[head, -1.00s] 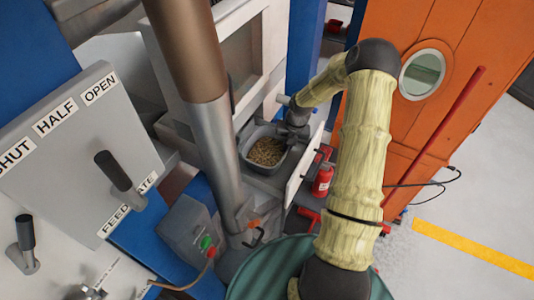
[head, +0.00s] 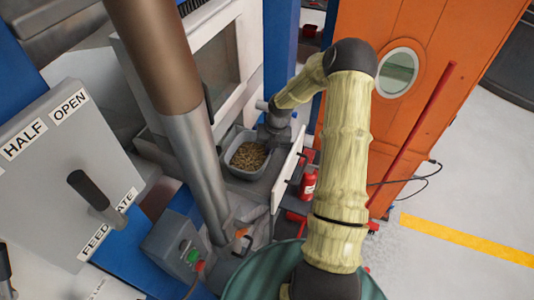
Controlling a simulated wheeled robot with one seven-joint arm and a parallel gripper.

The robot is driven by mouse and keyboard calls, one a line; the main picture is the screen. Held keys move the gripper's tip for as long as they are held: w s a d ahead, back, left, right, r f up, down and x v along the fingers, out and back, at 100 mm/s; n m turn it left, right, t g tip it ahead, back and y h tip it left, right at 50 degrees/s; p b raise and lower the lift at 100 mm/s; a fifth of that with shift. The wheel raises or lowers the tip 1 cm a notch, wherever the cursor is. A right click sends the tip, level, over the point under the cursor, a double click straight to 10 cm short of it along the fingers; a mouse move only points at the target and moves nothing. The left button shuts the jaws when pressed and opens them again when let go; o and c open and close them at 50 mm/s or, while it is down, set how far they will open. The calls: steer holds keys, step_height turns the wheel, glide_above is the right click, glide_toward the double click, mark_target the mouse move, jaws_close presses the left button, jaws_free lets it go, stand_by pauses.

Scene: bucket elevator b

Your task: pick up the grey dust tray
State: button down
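The grey dust tray (head: 232,163) sits on a grey ledge inside an opening in the machine, right of the big pipe. It holds a heap of brownish, grain-like material. My gripper (head: 266,134) is at the tray's upper right edge, at the end of my arm coming from the lower right. Its fingers are too small and hidden to tell whether they are open or closed on the rim.
A brown and silver pipe (head: 188,120) stands just left of the tray. A pale open door panel (head: 287,170) is to its right, with a red extinguisher (head: 308,184) beyond. A control box (head: 178,245) and a green drum (head: 250,283) are in front.

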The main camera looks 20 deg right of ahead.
step_height(320, 180, up, 11)
steer(key=b, duration=0.3)
steer(key=w+d+b, duration=0.2)
steer(key=w+d, duration=1)
steer(key=d, duration=0.1)
steer(key=shift+w+f+b, duration=0.15)
steer(key=shift+b, duration=0.15)
steer(key=shift+d, duration=0.1)
